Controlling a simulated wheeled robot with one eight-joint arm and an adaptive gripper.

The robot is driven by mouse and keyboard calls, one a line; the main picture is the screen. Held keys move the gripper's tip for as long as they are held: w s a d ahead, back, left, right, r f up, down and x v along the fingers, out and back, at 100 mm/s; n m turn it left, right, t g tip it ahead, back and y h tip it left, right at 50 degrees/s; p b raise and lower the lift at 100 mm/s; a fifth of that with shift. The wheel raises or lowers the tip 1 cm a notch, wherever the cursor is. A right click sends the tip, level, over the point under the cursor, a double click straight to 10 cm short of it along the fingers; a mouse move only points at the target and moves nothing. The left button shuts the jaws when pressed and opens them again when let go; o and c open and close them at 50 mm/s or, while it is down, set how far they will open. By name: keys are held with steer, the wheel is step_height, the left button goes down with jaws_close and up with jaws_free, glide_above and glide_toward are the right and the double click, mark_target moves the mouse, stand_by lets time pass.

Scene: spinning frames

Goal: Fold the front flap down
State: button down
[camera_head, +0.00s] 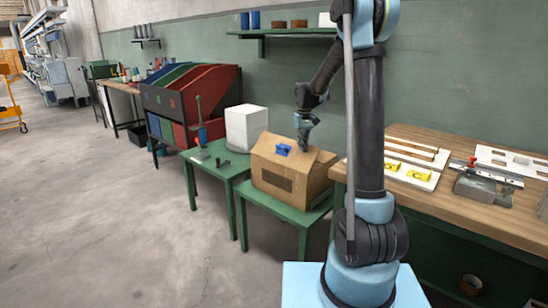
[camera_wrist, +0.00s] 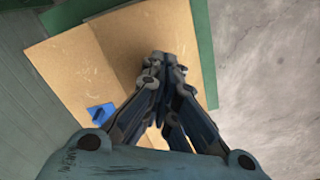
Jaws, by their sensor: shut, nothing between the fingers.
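A brown cardboard box (camera_head: 272,179) stands on a low green table, with a dark panel on its near side. Its top panels look slightly raised, like a low roof; which is the front flap I cannot tell for sure. In the wrist view two cardboard panels (camera_wrist: 70,72) meet along a slanting line. A small blue piece (camera_head: 283,150) lies on the box top; it also shows in the wrist view (camera_wrist: 100,112). My gripper (camera_head: 303,148) is shut and empty, its fingertips at or just above the box top. Whether they touch is unclear.
A white box (camera_head: 246,127) and a small stand (camera_head: 200,150) are on the green table (camera_head: 226,171) to the left. A wooden workbench (camera_head: 450,205) with trays and tools is on the right. The concrete floor at front left is clear.

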mark_target(308, 152)
steer(key=shift+w+d+f, duration=0.45)
steer(key=shift+w+d, duration=0.1)
steer(key=shift+w, duration=0.1)
steer(key=shift+f, duration=0.1)
steer(key=shift+w+d+f, duration=0.3)
steer(key=shift+w+f, duration=0.05)
steer(key=shift+f, duration=0.25)
steer(key=shift+w+d+f, duration=0.25)
steer(key=shift+w+f, duration=0.15)
steer(key=shift+f, duration=0.25)
steer(key=shift+w+d+f, duration=0.3)
steer(key=shift+w+f, duration=0.05)
steer(key=shift+f, duration=0.4)
steer(key=shift+w+d+f, duration=0.1)
steer(key=shift+w+f, duration=0.05)
steer(key=shift+f, duration=0.5)
steer(key=shift+w+d+f, duration=0.1)
steer(key=shift+f, duration=0.5)
